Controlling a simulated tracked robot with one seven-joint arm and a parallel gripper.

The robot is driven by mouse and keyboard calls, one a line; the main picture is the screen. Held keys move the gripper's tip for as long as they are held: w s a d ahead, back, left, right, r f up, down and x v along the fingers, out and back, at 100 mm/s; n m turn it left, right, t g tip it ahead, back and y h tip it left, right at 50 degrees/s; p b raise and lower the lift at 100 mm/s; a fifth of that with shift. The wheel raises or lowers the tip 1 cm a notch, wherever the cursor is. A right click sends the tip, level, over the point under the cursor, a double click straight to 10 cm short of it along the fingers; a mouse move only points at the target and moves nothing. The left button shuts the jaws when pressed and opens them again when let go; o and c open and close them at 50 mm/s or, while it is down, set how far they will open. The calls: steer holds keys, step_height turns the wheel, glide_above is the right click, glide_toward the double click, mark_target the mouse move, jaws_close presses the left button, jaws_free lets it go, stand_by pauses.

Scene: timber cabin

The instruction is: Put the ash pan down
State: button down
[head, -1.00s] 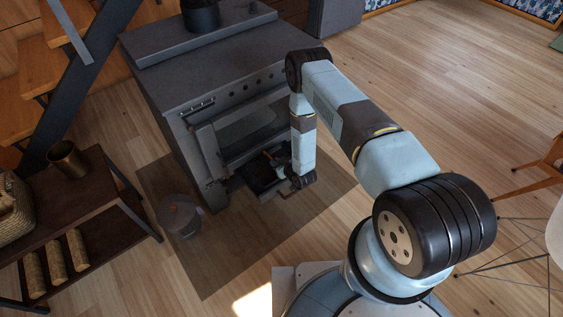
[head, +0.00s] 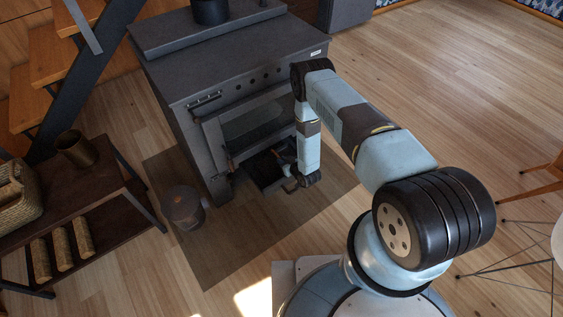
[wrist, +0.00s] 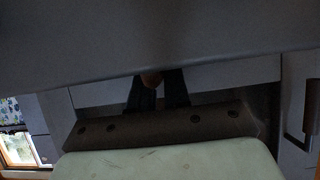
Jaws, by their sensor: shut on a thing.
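The ash pan (head: 266,180) is a dark, shallow tray in front of the stove's lower front, below the glass door. My gripper (head: 288,172) is at the pan's right side in the head view, shut on it, with my forearm hanging down above. I cannot tell whether the pan's underside touches the floor or the stove. In the wrist view, the dark fingers of my gripper (wrist: 158,93) close around a small brownish piece. Most of the pan is hidden there by dark surfaces and my wrist.
The dark stove (head: 235,60) stands close behind the pan on a brown floor mat (head: 225,262). A lidded bucket (head: 183,208) stands left on the mat. A low shelf (head: 105,190) with logs is further left. Open wooden floor (head: 440,75) lies to the right.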

steer(key=shift+f, duration=0.45)
steer(key=c, duration=1.1)
jaws_free()
